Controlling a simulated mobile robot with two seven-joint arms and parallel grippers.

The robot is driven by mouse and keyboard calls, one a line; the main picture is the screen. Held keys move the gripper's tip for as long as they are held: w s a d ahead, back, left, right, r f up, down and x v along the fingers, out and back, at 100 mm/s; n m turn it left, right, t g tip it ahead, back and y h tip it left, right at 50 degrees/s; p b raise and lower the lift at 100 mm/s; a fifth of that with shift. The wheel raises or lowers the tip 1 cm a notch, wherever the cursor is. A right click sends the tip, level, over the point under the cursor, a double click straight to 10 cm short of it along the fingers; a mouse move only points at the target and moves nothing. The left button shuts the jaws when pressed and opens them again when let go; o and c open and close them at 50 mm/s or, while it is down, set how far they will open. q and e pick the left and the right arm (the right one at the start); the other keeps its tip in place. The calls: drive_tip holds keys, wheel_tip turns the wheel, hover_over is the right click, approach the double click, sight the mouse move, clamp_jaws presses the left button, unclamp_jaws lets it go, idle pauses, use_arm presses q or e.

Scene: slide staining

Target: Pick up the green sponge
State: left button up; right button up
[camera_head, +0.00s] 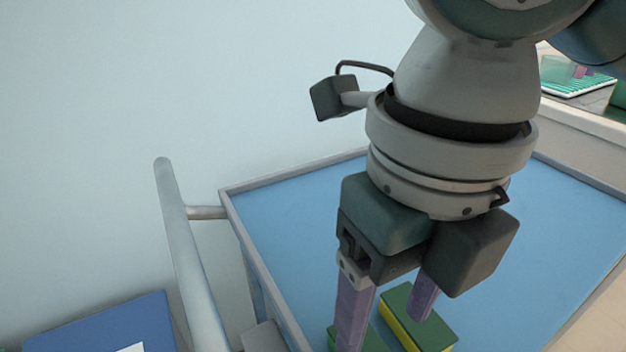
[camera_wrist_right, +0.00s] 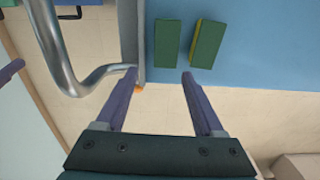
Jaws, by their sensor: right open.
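Two green-topped blocks lie side by side on the blue surface of a cart. One is a green block with a yellow side (camera_head: 407,323), which also shows at the right in the right wrist view (camera_wrist_right: 208,43). The other is a plain green block (camera_head: 373,342), partly hidden by a finger and cut off in the head view; it shows whole in the right wrist view (camera_wrist_right: 167,43). My right gripper (camera_head: 388,330) is open and empty, its purple fingers apart. In the right wrist view its fingertips (camera_wrist_right: 159,75) are just short of the blocks.
The cart's blue top (camera_head: 290,220) has a raised grey rim. A metal handle rail (camera_head: 180,250) runs along its left side. A blue object (camera_head: 105,325) is at the lower left. A bench with a green-striped item (camera_head: 578,82) is at the upper right.

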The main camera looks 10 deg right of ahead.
drive_tip(key=shift+w+d+f, duration=0.25)
drive_tip(key=shift+d+f, duration=0.15)
drive_tip(key=shift+f, duration=0.4)
wheel_tip(320, 180, down, 9)
drive_tip(key=shift+f+b, duration=0.1)
drive_tip(key=shift+b, duration=1)
use_arm(q)
wheel_tip(320, 180, down, 3)
drive_tip(key=shift+f, duration=0.1)
use_arm(e)
drive_tip(key=shift+w, duration=0.1)
drive_tip(key=c, duration=1.1)
